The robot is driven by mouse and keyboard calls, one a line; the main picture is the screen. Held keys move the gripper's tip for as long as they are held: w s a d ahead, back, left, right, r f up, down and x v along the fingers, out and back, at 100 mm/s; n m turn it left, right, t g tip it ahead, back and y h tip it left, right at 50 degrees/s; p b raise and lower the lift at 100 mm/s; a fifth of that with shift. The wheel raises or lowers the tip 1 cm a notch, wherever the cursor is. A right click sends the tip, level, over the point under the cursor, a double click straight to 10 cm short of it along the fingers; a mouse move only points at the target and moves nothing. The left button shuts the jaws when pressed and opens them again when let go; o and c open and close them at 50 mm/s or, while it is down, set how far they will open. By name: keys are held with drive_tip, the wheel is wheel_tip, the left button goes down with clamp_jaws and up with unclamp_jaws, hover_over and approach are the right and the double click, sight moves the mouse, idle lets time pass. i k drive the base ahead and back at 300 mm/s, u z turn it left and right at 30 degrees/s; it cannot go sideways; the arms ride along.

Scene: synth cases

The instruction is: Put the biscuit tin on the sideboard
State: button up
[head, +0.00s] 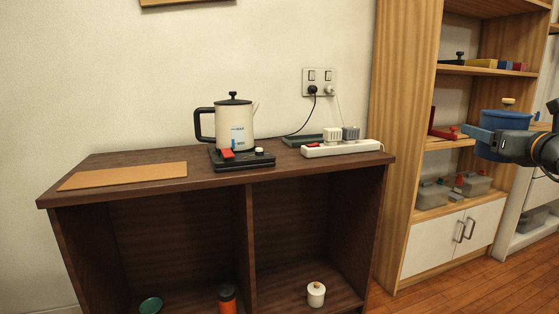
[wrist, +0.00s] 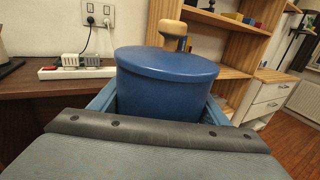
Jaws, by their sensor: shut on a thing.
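The biscuit tin (head: 507,120) is a blue round tin with a flat lid and a pale wooden knob. It also fills the middle of the wrist view (wrist: 166,85), upright. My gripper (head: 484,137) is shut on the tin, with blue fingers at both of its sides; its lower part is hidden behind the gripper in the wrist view. The tin is held in the air in front of the shelf unit, right of the sideboard. The sideboard (head: 315,167) is dark wood, with open compartments below; its right end shows in the wrist view (wrist: 65,84).
On the sideboard top stand a cream kettle (head: 235,124) on a black base, a tan mat (head: 125,176) at left, and a white power strip (head: 342,149) with plugs at right. Bare top shows between mat and kettle base. A wooden shelf unit (head: 402,130) stands at right.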

sight(162, 156)
drive_tip(key=u, duration=1.55)
drive_tip(key=i, duration=1.65)
